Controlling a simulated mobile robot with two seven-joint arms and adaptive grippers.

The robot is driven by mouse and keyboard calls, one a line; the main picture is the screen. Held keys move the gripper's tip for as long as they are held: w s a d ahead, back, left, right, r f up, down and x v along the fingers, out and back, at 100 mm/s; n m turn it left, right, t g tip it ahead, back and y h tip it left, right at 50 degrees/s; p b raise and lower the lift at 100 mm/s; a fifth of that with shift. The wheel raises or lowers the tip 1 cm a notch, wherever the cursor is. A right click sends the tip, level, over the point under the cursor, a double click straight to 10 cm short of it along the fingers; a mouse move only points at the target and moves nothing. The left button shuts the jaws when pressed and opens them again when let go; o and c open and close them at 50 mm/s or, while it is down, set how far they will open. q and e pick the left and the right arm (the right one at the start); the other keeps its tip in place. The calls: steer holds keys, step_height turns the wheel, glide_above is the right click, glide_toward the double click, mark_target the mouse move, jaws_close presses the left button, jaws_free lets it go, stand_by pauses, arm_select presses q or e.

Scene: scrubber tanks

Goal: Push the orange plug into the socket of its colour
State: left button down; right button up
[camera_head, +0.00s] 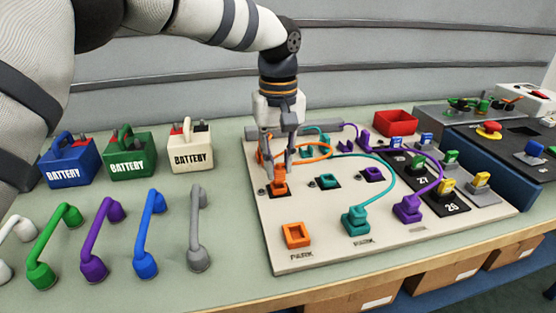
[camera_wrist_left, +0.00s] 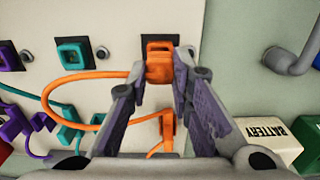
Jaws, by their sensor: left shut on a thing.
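The orange plug (camera_head: 279,186) stands over the left black plate in the row of sockets on the pale board (camera_head: 330,250). My left gripper (camera_head: 280,168) is above it, pointing down, with its fingers shut on the plug. The left wrist view shows the orange plug (camera_wrist_left: 159,64) between the fingertips (camera_wrist_left: 160,76), over the black plate. The right gripper is not in view.
An empty orange PARK frame (camera_head: 296,235) is in front. Teal (camera_head: 355,220) and purple (camera_head: 408,208) plugs stand beside it, their cables arching over the board. Empty teal (camera_head: 327,181) and purple (camera_head: 373,174) sockets are to the right. Batteries (camera_head: 130,156) and coloured handles (camera_head: 105,238) are left.

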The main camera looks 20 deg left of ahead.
arm_select(q)
steer(key=shift+f, duration=0.5)
steer(key=shift+f, duration=0.4)
steer(key=c, duration=0.9)
jaws_free()
steer(key=shift+o, duration=0.2)
step_height(320, 180, up, 9)
steer(key=shift+f, duration=0.2)
